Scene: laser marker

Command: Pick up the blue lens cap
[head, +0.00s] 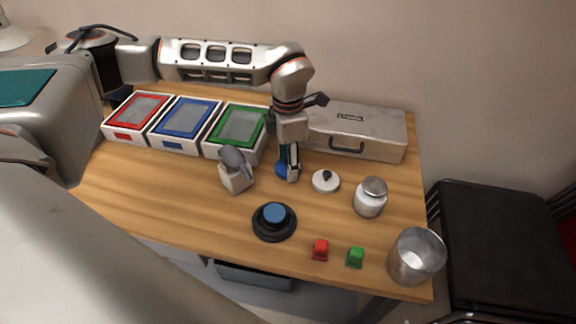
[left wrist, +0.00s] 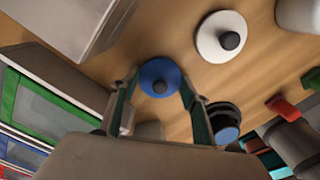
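The blue lens cap (head: 282,170) lies flat on the wooden table, partly hidden by my left gripper in the head view. In the left wrist view it is a blue disc (left wrist: 160,70) with a small dark knob. My left gripper (head: 289,172) points down over the cap. In the left wrist view its two fingers (left wrist: 160,82) are open, one on each side of the disc. I cannot tell whether either finger touches the cap. My right gripper is in neither view.
A white cap (head: 326,181) lies to the right. A metal case (head: 370,132) and a green-framed tray (head: 236,126) stand behind. A grey device (head: 235,172) is on the left. A black base with a blue top (head: 275,219) stands in front. A jar (head: 370,198) is farther right.

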